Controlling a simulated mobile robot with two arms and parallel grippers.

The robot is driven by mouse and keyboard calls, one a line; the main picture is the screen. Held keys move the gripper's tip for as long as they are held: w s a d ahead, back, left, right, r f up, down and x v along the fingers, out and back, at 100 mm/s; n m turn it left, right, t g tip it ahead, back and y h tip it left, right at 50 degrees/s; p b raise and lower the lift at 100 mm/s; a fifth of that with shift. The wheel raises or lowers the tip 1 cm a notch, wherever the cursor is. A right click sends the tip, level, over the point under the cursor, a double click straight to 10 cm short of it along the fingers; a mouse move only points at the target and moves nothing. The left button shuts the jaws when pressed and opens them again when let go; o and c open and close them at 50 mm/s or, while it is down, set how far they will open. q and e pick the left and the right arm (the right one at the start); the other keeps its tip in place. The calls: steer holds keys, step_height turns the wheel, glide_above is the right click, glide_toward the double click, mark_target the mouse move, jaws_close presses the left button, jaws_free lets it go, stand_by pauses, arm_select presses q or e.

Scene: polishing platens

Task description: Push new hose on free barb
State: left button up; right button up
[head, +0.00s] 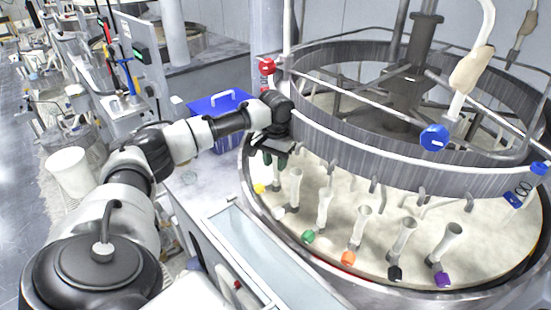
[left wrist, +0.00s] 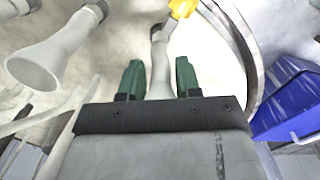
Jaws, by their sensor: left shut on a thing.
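My left gripper (head: 275,160) reaches over the near left rim of the round polishing machine. In the left wrist view its green fingers (left wrist: 159,78) are shut on a pale tube, which looks like a hose (left wrist: 160,72). The hose's far end meets a dark collar (left wrist: 157,33) beside a yellow tag (left wrist: 182,8). I cannot tell which fitting is the free barb, or whether the hose is seated on one. My right gripper is out of view.
Several flared white tubes stand on the pale platen (head: 335,252), with green (head: 309,237), orange (head: 348,258), black (head: 395,273) and purple (head: 442,280) tags. A flared tube (left wrist: 40,66) stands left of the fingers. A blue crate (head: 215,103) is behind the arm.

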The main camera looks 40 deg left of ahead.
arm_select(q)
steer(key=shift+f, duration=0.35)
steer(key=o, duration=1)
steer(key=shift+r, duration=0.35)
step_height(320, 180, up, 9)
steer(key=b, duration=0.3)
steer(key=shift+r, duration=0.55)
steer(key=shift+s+f, duration=0.1)
